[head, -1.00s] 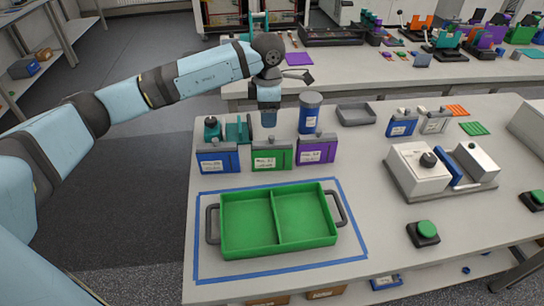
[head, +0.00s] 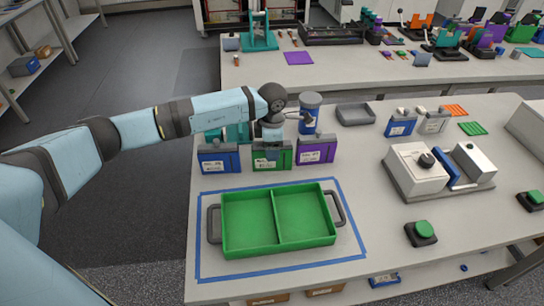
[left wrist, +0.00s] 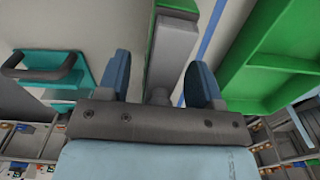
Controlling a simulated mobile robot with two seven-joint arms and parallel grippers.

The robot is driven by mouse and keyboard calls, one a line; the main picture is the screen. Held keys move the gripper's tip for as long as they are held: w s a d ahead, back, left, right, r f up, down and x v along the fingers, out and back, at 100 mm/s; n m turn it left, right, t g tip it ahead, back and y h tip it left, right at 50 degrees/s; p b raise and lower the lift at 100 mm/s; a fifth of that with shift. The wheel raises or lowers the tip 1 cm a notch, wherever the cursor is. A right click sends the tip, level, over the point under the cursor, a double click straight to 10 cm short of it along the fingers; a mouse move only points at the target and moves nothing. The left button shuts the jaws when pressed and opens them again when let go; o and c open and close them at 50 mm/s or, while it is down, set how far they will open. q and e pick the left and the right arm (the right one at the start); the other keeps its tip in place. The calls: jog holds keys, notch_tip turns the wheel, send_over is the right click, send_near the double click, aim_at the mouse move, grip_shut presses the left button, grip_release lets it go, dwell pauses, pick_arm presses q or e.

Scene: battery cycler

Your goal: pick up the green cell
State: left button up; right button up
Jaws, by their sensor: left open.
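The green cell (head: 270,160) stands upright on the table between a blue cell (head: 217,161) and a purple cell (head: 315,152), behind the green tray. My left gripper (head: 270,147) is above the green cell, in front of its upper part. In the left wrist view, the two blue fingers of my left gripper (left wrist: 160,80) are open, one on each side of the green cell's grey top (left wrist: 174,50). I cannot tell whether the fingers touch it. My right gripper is not in view.
A green two-part tray (head: 276,245) with grey handles sits inside a blue tape outline. A blue canister (head: 310,115) stands close behind the purple cell. A teal fixture (head: 238,133) is behind the cells; it also shows in the left wrist view (left wrist: 58,68).

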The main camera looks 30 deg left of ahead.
pick_arm(q)
grip_shut()
jog(key=shift+r, duration=0.1)
jog(key=shift+w+r, duration=0.1)
